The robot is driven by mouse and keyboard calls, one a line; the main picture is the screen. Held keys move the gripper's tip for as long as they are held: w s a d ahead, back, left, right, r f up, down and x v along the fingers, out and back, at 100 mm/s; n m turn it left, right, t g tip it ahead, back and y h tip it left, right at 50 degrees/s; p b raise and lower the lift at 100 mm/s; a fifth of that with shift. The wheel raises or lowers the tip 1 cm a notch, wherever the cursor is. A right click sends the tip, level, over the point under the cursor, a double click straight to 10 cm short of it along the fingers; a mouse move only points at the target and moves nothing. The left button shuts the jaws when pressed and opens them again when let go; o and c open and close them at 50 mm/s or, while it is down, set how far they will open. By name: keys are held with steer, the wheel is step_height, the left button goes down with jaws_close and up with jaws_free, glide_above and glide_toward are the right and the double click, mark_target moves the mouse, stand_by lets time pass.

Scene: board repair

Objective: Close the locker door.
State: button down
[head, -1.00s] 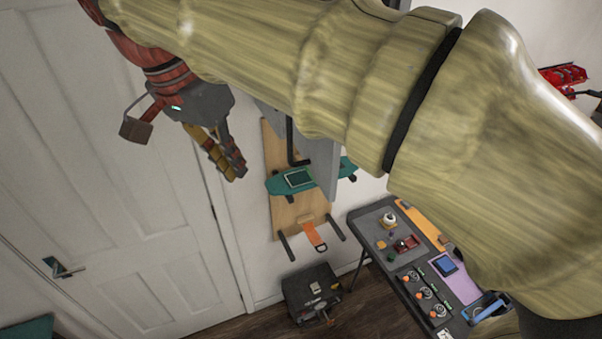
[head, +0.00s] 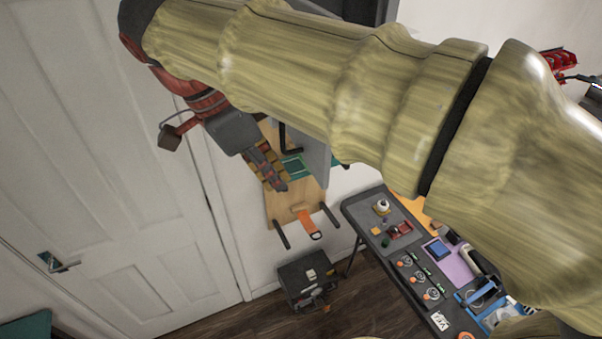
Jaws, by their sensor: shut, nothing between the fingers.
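The locker door (head: 317,158) is a grey panel seen nearly edge-on, hanging open below my arm, with a black bar handle (head: 291,143) on its left face. The dark grey locker body (head: 372,10) shows only in part at the top, mostly hidden behind my arm. My gripper (head: 276,183) points down and right, just left of the locker door, at about the height of its lower part. Its fingers are shut and empty. I cannot tell whether they touch the door.
A wooden wall rack (head: 283,207) with a mostly hidden teal board hangs behind my gripper. A black toolbox (head: 309,280) stands on the floor below. A workbench (head: 362,215) with tools and parts is at the right. A white room door (head: 110,190) fills the left.

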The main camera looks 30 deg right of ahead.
steer(key=shift+s+d+f+p, duration=0.1)
steer(key=shift+d+f+p, duration=0.15)
steer(key=shift+d, duration=0.55)
steer(key=shift+s+d+f+p, duration=0.1)
steer(key=shift+d+f+p, duration=0.15)
steer(key=shift+d, duration=0.5)
steer(key=shift+d+f+p, duration=0.15)
steer(key=shift+d+f, duration=0.2)
steer(key=shift+d, duration=0.45)
